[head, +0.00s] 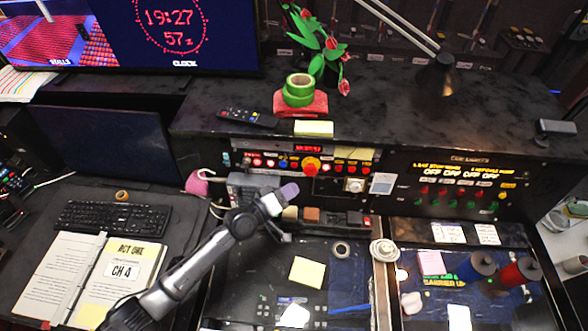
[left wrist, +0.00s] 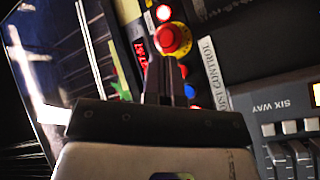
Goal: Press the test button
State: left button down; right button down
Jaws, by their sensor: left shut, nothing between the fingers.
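A control panel (head: 268,161) with a row of small lit buttons stands behind the desk in the head view. A large red button on a yellow collar (head: 311,166) stands out in that row; it also shows in the left wrist view (left wrist: 173,39). I cannot read which button is labelled test. My left gripper (head: 290,190) is in front of and below the row. In the left wrist view its shut, empty fingers (left wrist: 165,76) point at the panel just by the large red button. Whether they touch anything I cannot tell. My right gripper is not in view.
A tape stack (head: 299,90) and plant (head: 322,48) stand on the shelf above the panel. A cue lights panel (head: 462,185) is to the right. An open script (head: 97,273) and keyboard (head: 112,218) lie left. A six way fader unit (left wrist: 290,110) is beside my fingers.

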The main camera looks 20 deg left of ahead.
aim_at(294, 165)
pick_arm(q)
jog(key=w+b, duration=0.1)
jog(key=w+a+b, duration=0.1)
jog(key=w, duration=0.1)
jog(key=w+b, duration=0.2)
jog(key=shift+w+a+f, duration=0.1)
jog(key=shift+a+f, duration=0.1)
jog(key=shift+f, duration=0.2)
dwell(0.4)
dwell(0.8)
dwell(0.7)
jog(key=shift+w, duration=0.1)
jog(key=shift+w+a+b, duration=0.1)
jog(key=shift+w+b, duration=0.2)
jog(key=shift+b, duration=0.15)
jog(key=shift+f, duration=0.1)
